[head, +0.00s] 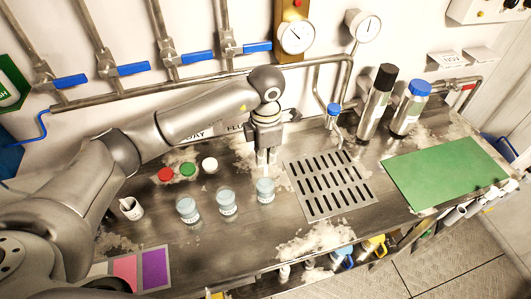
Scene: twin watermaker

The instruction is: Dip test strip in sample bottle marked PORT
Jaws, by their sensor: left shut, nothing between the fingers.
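Three clear sample bottles with bluish liquid stand open in a row on the worn bench: a left one (188,210), a middle one (227,203) and a right one (265,191). Their labels are too small to read, so I cannot tell which is PORT. A small white cup (131,208) stands at the left with something thin in it, perhaps test strips. My left gripper (265,158) is shut and points down just above the right bottle. A pale narrow shape shows at its tips; I cannot make it out as a strip. My right gripper is not in view.
Red (166,174), green (188,169) and white (210,165) caps lie behind the bottles. A slotted drain grate (332,184) and green mat (446,170) are to the right. Two tall bottles (378,100) stand behind. A pink and purple card (154,268) lies front left.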

